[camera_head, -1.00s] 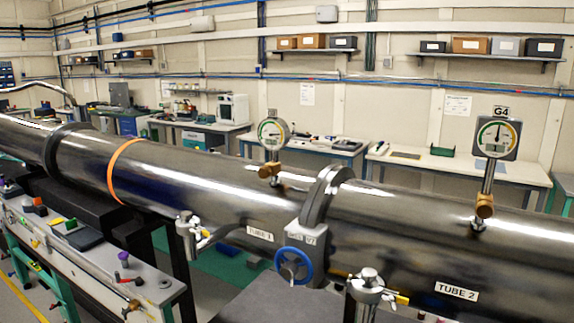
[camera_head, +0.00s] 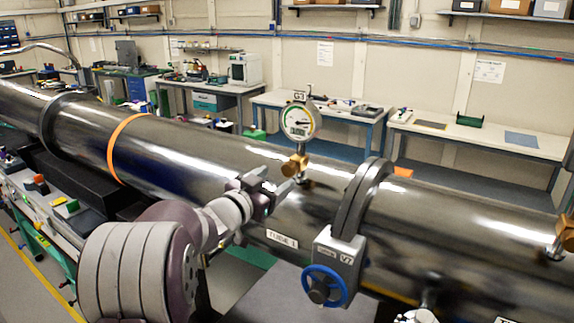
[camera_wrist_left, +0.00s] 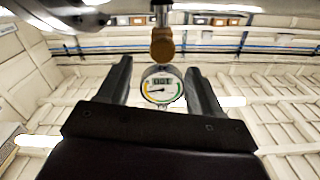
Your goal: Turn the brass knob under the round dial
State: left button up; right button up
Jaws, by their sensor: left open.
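The round dial (camera_head: 299,121) stands on a stem above the steel tube (camera_head: 215,165), with a small tag on top. The brass knob (camera_head: 294,165) sits on its stem just below the dial. My left gripper (camera_head: 276,187) is open and empty, in front of the tube and a little below and left of the knob. In the left wrist view the picture looks inverted: the knob (camera_wrist_left: 162,46) shows above the dial (camera_wrist_left: 162,88), beyond the fingertips, and the dial appears between the open fingers (camera_wrist_left: 159,66). The fingers do not appear to touch the knob. My right gripper is out of view.
A flange (camera_head: 360,207) and a valve with a blue handwheel (camera_head: 324,286) stand right of the dial. Another brass knob (camera_head: 566,234) is at the right edge. An orange band (camera_head: 117,147) rings the tube at left. Benches line the back wall.

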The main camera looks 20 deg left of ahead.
aim_at(286, 172)
pick_arm(q)
jog(key=w, duration=0.3)
jog(key=w+p, duration=0.1)
jog(key=w, duration=0.1)
jog(key=shift+w+a+f, duration=0.1)
jog(key=shift+f, duration=0.25)
jog(key=shift+w, duration=0.3)
jog(key=shift+s+d+r, duration=0.3)
jog(key=shift+s+d, duration=0.1)
jog(key=shift+s, duration=0.05)
jog(key=shift+w+f, duration=0.1)
jog(key=shift+w, duration=0.05)
jog(key=shift+w+a+f, duration=0.1)
jog(key=shift+w+a, duration=0.05)
jog(key=shift+w, duration=0.1)
jog(key=c, duration=1)
jog(key=shift+c, duration=0.2)
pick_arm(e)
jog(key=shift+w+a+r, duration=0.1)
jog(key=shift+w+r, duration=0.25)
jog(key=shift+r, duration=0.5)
